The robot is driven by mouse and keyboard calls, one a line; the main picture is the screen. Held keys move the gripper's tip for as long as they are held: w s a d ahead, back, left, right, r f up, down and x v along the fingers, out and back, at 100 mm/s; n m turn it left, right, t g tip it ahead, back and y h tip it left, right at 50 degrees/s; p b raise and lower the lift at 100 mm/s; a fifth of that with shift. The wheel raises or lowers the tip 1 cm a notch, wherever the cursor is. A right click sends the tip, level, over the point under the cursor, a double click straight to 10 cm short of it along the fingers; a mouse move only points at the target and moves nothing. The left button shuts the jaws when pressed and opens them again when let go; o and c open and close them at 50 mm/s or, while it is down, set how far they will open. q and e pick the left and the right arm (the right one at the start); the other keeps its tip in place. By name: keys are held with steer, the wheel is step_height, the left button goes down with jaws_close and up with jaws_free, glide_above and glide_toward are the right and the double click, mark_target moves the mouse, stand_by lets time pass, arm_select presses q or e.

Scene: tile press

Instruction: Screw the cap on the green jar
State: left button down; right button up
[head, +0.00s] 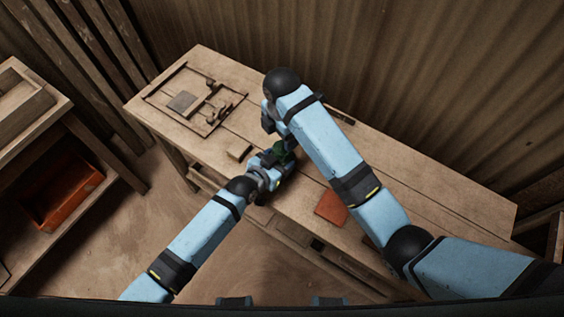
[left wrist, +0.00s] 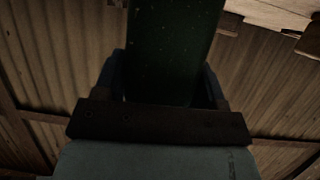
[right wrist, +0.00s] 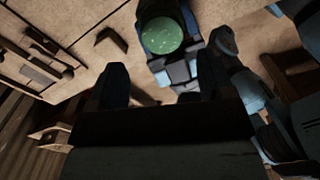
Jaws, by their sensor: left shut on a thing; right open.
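The dark green jar (left wrist: 165,50) stands between the fingers of my left gripper (head: 276,158), which is shut on it. In the head view only a little of the jar (head: 283,146) shows, partly covered by my arms. In the right wrist view a round, speckled light-green top (right wrist: 163,36) faces the camera. I cannot tell whether this is the cap or the bare jar top. My right gripper (right wrist: 162,76) is open and empty, its two fingers apart, with the round top beyond them. No separate cap shows clearly.
The wooden workbench (head: 440,190) carries a frame-like wooden press (head: 190,98) at the left end. A small wooden block (head: 238,150) lies left of the jar, and an orange tile (head: 330,208) lies to its right. An orange bin (head: 65,190) sits on the left shelf.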

mark_target(282, 148)
step_height(282, 148, up, 2)
steer(key=n, duration=0.4)
steer(key=shift+f, duration=4.05)
steer(key=c, duration=0.9)
steer(key=m, duration=0.6)
steer(key=shift+m, duration=0.4)
steer(key=shift+c, duration=0.2)
